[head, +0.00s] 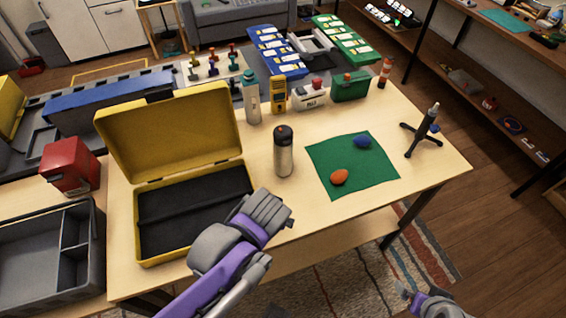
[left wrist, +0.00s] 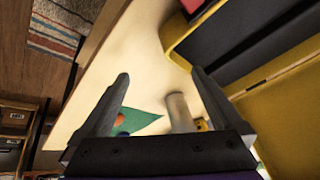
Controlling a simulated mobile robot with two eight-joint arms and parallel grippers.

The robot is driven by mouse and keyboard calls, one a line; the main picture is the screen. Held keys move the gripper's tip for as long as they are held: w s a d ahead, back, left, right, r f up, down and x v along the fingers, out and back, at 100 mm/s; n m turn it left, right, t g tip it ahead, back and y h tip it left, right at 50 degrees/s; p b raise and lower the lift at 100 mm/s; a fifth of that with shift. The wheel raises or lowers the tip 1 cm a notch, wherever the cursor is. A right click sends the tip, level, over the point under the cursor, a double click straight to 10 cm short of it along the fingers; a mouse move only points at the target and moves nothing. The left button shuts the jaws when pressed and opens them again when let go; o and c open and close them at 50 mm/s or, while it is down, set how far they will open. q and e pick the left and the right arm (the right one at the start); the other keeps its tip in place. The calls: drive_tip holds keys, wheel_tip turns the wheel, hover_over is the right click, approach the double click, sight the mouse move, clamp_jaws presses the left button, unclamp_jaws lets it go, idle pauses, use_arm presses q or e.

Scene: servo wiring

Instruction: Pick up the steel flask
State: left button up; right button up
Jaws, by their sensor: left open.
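The steel flask (head: 284,158), a silver cylinder with a black lid, stands upright on the table (head: 284,208) between the yellow case and the green mat. My left gripper (head: 284,214) is in front of the flask and to its left, over the case's front right corner, apart from the flask. In the left wrist view the flask (left wrist: 179,113) shows beyond and between the open, empty fingers (left wrist: 163,88), nearer the right one. My right gripper (head: 424,298) is only partly in view at the bottom right, away from the table; its jaw state is unclear.
The open yellow case (head: 168,135) with a dark lining stands left of the flask. A green mat (head: 376,182) with an orange and a blue lump lies to the right. A small tripod (head: 424,130) stands far right.

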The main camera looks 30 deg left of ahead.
sight(289, 151)
use_arm(q)
drive_tip(key=w+a+y, duration=0.1)
drive_tip(key=w+a+n+y, duration=0.1)
drive_tip(key=w, duration=0.1)
drive_tip(key=w+a+f+n+y, duration=0.1)
drive_tip(key=w, duration=0.1)
drive_tip(key=shift+w+y+b, duration=0.15)
drive_tip(key=shift+y+b, duration=0.15)
drive_tip(key=shift+b, duration=0.05)
drive_tip(key=w+n+y, duration=0.1)
drive_tip(key=w+r+n+y, duration=0.1)
drive_tip(key=w+y, duration=0.1)
drive_tip(key=shift+w+a+r+n+b, duration=0.1)
drive_tip(key=shift+w+n+b, duration=0.05)
drive_tip(key=shift+n+b, duration=0.2)
drive_tip(key=w+d+r+n+t+y+b, duration=0.1)
drive_tip(key=w+d+r+n+t+y, duration=0.35)
drive_tip(key=d+n+y, duration=0.2)
drive_tip(key=shift+g, duration=0.35)
drive_tip(key=x, duration=0.5)
drive_tip(key=shift+a+f+p, duration=0.15)
drive_tip(key=shift+a+p, duration=0.15)
drive_tip(key=shift+a, duration=0.1)
drive_tip(key=p+x, duration=0.1)
drive_tip(key=x, duration=0.4)
drive_tip(key=shift+w+a, duration=0.2)
drive_tip(key=shift+a, duration=0.15)
use_arm(e)
drive_tip(key=shift+s+f, duration=0.15)
drive_tip(key=shift+f, duration=0.6)
